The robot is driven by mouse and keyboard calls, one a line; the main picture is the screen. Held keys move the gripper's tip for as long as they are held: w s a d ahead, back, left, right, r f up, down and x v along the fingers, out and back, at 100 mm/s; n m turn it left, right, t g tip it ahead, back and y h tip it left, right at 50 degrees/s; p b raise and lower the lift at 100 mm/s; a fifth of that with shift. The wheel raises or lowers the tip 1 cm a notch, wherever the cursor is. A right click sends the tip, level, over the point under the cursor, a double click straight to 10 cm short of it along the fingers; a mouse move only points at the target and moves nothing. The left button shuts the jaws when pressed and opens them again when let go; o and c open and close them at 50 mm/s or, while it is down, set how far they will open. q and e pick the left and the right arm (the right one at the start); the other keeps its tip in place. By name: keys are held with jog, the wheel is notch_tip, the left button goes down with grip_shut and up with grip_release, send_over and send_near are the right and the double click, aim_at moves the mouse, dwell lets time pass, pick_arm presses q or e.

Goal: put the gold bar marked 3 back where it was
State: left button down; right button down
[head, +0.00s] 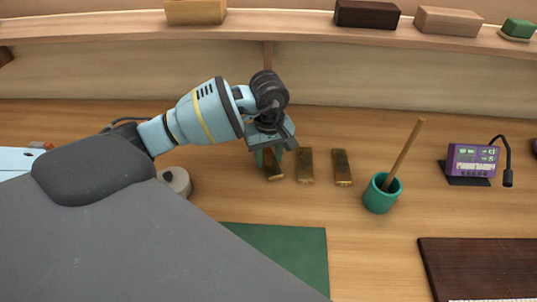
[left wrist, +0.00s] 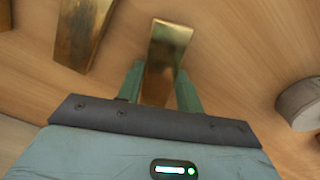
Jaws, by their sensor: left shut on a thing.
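Three gold bars stand side by side in the head view: a left one (head: 274,170), a middle one (head: 305,166) and a right one (head: 342,168). My left gripper (head: 269,158) is shut on the left bar, coming from above. In the left wrist view my left gripper (left wrist: 161,88) has its green fingers on both sides of the held bar (left wrist: 167,48). I cannot tell if this bar touches the table. No number is readable on any bar. Another bar (left wrist: 83,30) shows apart from it in the left wrist view. My right gripper is not in view.
A green cup (head: 378,197) with a wooden stick stands right of the bars. A round grey object (head: 176,180) lies to their left, a green mat (head: 290,250) in front. A purple device (head: 472,160) stands at right. A wooden shelf (head: 290,24) runs behind.

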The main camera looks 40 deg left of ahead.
aim_at(269, 161)
pick_arm(q)
jog(key=shift+f, duration=0.1)
jog(key=c, duration=0.9)
grip_release()
notch_tip(269, 161, up, 12)
jog(key=shift+r, duration=0.15)
jog(key=shift+s, duration=0.1)
